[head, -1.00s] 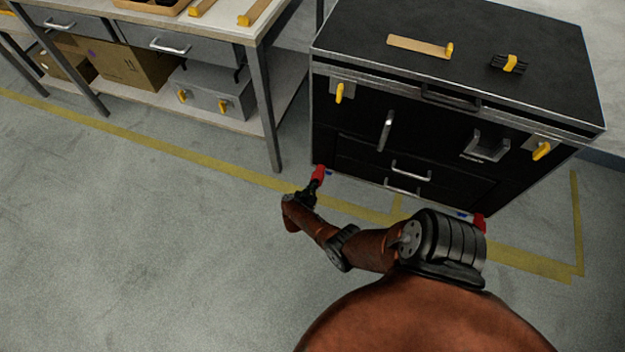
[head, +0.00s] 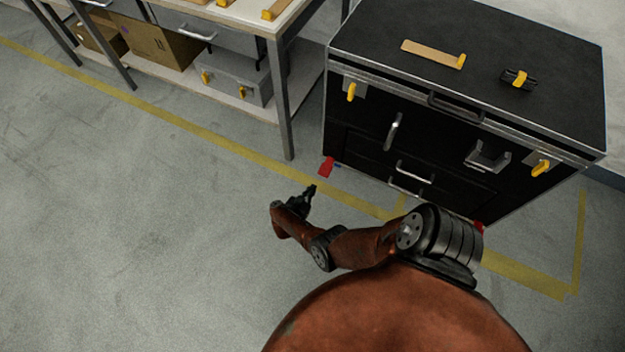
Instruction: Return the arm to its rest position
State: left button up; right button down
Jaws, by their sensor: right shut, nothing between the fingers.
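My right arm reaches out over the floor from the bottom right of the head view, bent at the elbow. Its gripper (head: 309,191) is shut and empty, above the grey floor just in front of the black case's left front corner. It appears apart from the case. My left gripper is not in view.
The large black case (head: 360,140) with metal edges stands at right, a wooden strip (head: 433,53) and a black strap bundle (head: 518,80) on its top. A red foot (head: 326,167) shows at its corner. A workbench (head: 287,100) stands at upper left. Floor at left is clear.

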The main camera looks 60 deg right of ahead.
jog(key=shift+a, duration=0.3)
dwell(0.5)
